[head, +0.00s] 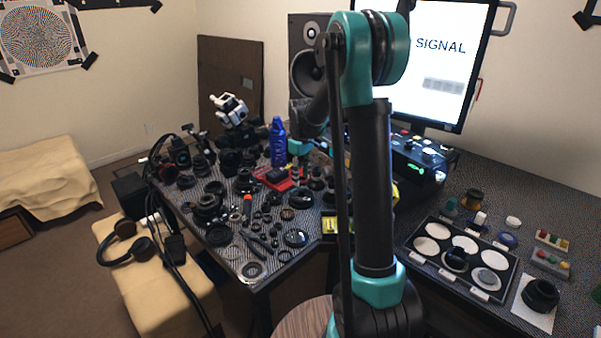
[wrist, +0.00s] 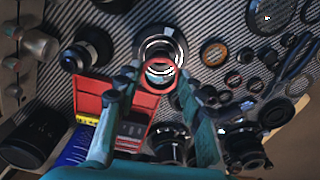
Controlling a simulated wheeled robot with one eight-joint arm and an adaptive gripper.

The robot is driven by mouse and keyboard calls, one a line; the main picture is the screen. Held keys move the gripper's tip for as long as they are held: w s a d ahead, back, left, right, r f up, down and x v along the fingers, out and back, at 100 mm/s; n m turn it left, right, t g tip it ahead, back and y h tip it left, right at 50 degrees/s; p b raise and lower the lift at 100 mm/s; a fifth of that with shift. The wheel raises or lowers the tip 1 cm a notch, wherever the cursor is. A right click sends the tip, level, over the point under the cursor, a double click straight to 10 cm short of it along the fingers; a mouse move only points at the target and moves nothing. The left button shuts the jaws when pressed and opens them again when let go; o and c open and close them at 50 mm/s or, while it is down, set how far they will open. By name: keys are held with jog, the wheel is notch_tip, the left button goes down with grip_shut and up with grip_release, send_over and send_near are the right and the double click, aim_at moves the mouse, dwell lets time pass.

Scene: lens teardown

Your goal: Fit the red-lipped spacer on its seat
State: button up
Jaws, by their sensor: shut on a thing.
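The red-lipped spacer (wrist: 160,88), a short ring with a red rim, shows between the fingertips of my gripper (wrist: 157,76) in the wrist view. My gripper is shut on it. Just beyond the spacer is a round dark lens barrel with a bright metal ring (wrist: 162,43), partly covered by the spacer in this view. I cannot tell whether the spacer touches it or hangs above it. In the head view my gripper (head: 298,163) is small, at the back of the cluttered bench, and the spacer cannot be made out.
A red case (wrist: 120,100) lies left of the spacer in the wrist view. Lens parts and an orange-rimmed ring (wrist: 214,53) crowd around. A blue bottle (head: 278,143) stands close to my gripper in the head view. A tray of white discs (head: 462,275) lies on the right-hand bench.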

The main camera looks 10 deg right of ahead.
aim_at(301, 194)
jog(key=shift+f, duration=2.5)
jog(key=shift+f, duration=0.2)
dwell(0.4)
jog(key=o, duration=0.9)
jog(key=o, duration=0.3)
jog(key=shift+r, duration=0.15)
jog(key=shift+r, duration=3.35)
